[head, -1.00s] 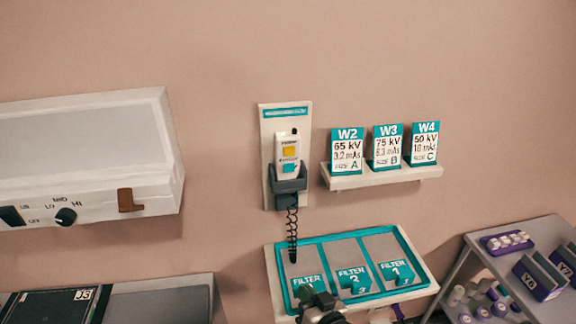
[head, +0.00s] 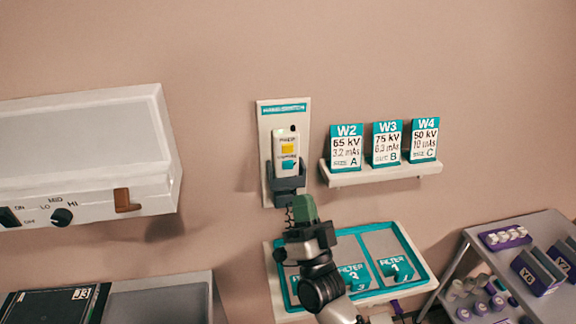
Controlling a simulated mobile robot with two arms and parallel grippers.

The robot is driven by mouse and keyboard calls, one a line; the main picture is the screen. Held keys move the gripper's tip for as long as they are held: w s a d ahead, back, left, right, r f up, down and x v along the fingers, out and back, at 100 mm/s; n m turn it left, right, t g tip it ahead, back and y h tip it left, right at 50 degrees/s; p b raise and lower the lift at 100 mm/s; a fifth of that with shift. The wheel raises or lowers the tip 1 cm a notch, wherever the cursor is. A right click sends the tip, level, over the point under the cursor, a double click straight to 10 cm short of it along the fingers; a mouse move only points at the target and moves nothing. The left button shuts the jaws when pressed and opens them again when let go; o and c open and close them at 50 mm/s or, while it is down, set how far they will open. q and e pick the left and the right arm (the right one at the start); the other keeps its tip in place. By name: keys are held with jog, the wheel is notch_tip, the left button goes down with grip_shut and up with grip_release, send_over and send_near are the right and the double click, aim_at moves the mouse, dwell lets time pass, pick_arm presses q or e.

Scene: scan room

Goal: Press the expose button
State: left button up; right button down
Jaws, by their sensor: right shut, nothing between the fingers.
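A white hand switch (head: 286,152) sits upright in a dark holder (head: 289,180) on a pale wall plate (head: 268,130). It has a yellow button (head: 288,148) and a teal button (head: 288,165) below it; their small labels are too blurred to read surely. My right gripper (head: 302,204) is shut and empty, just below the holder, in front of the coiled cord. Whether it touches the holder cannot be told. My left gripper is not in view.
A shelf (head: 385,174) with cards W2, W3 and W4 is right of the switch. A teal-rimmed filter tray (head: 425,272) lies below, partly behind my right arm. A white box with a knob (head: 80,160) hangs at left. A trolley (head: 470,245) stands at right.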

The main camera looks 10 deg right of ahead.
aim_at(288, 165)
jog(key=shift+w+b, duration=2.15)
jog(key=shift+w, duration=2.3)
jog(key=shift+w, duration=0.1)
jog(key=shift+w, duration=0.3)
jog(key=shift+w+b, duration=0.4)
jog(key=shift+b, duration=0.2)
jog(key=shift+s, duration=0.1)
jog(key=shift+s+p, duration=0.45)
jog(key=shift+s, duration=0.3)
